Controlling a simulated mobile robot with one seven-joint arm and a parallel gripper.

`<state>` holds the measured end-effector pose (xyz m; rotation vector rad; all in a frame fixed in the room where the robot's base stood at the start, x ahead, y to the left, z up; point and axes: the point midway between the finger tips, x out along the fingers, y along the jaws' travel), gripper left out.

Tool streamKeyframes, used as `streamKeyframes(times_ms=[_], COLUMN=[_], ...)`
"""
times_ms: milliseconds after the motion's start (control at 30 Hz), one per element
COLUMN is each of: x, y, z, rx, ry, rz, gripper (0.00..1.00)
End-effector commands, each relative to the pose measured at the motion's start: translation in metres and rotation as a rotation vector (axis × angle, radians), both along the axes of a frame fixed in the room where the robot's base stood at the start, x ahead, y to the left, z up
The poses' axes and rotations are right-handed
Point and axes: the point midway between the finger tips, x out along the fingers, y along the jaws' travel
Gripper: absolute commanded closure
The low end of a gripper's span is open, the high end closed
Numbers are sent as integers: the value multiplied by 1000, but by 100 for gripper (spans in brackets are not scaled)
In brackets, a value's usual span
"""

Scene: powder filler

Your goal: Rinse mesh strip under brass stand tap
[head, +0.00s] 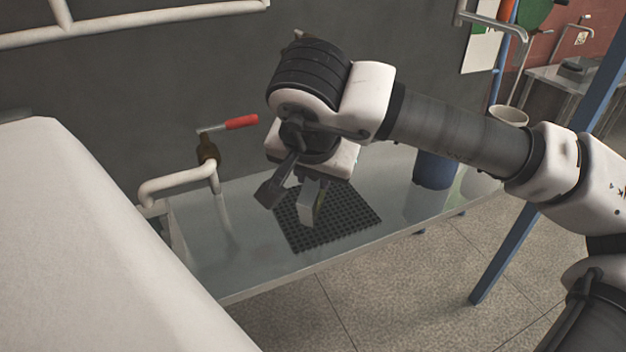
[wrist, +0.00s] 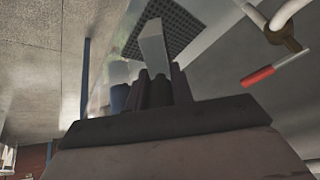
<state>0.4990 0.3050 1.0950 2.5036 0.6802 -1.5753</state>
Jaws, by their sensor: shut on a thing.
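My gripper (head: 312,180) is shut on a light grey flat strip, the mesh strip (head: 310,206), which hangs down over the bench. In the wrist view the strip (wrist: 153,44) sticks out beyond the dark fingers (wrist: 158,88); its mesh is too small to make out. The brass stand tap (head: 208,152) stands to the left of my gripper, with a red lever handle and a pale curved spout (head: 172,185). The tap also shows at the upper right of the wrist view (wrist: 292,44). The strip is apart from the tap.
A black perforated mat (head: 350,220) lies on the grey metal bench (head: 250,262) below my gripper. A blue container (head: 434,170) stands at the right of the bench. A large white surface (head: 75,240) fills the left foreground. A blue post (head: 500,262) rises at the right.

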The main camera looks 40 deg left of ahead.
Motion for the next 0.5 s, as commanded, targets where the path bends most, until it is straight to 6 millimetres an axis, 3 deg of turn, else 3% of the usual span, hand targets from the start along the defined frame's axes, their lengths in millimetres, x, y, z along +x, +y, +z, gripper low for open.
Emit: streamKeyframes(times_ms=[500], x=[39], y=[34], z=[-10], rx=[0], ry=[1], rz=[0], gripper=[100])
